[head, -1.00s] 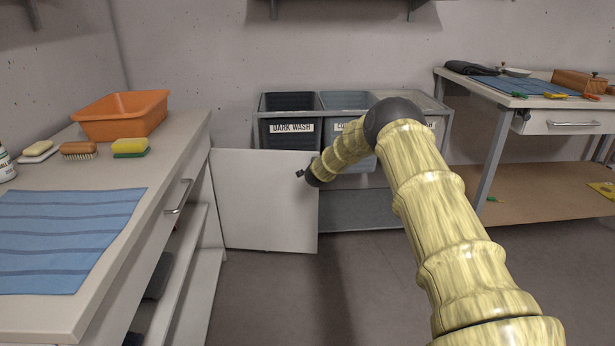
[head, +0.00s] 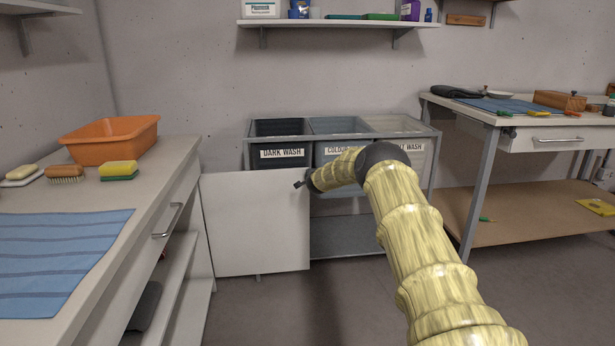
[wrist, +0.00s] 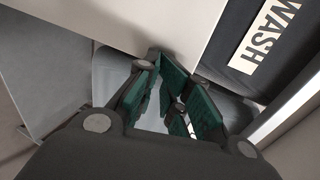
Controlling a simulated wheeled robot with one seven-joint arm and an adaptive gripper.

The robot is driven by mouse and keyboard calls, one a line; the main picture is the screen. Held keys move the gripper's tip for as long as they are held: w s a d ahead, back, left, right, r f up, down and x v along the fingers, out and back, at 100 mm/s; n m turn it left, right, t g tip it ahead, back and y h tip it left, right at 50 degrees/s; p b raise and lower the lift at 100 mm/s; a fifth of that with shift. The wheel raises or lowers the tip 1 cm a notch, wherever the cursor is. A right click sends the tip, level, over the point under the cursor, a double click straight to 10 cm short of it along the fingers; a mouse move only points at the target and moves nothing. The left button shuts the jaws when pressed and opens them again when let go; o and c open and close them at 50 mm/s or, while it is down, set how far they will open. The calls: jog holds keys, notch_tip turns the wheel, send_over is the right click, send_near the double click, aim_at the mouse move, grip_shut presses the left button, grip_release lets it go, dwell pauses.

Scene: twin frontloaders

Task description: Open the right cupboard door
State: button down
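A flat white door panel (head: 250,225) stands swung out from the end of the left counter, facing me. Its left edge meets the counter's cabinet and its right edge is free. My gripper (head: 301,184) is at the upper part of that free edge, with my arm reaching in from the right. In the wrist view, the green-padded fingers of my gripper (wrist: 182,98) are apart, with a gap between them. The white panel (wrist: 150,22) lies just past the fingertips; I cannot tell whether they touch it.
Behind the door stands a rack of bins, including the dark wash bin (head: 283,160). The left counter (head: 165,165) holds an orange tub (head: 108,150), sponge and towel, with a drawer handle (head: 168,220) and open shelves below. A workbench (head: 470,112) is at right. Floor between is clear.

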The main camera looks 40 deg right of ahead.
jog(key=shift+w+d+r, duration=0.15)
jog(key=shift+w+r, duration=0.05)
jog(key=shift+r, duration=0.45)
jog(key=shift+w+d+r, duration=0.15)
jog(key=shift+w+r, duration=0.05)
jog(key=shift+r, duration=0.4)
jog(key=c, duration=2)
grip_release()
jog(key=f, duration=0.1)
jog(key=w+f, duration=0.2)
jog(key=f, duration=0.1)
jog(key=shift+d, duration=0.1)
jog(key=shift+r, duration=0.4)
grip_shut()
jog(key=v, duration=1.2)
jog(key=shift+f, duration=0.2)
jog(key=shift+s, duration=0.15)
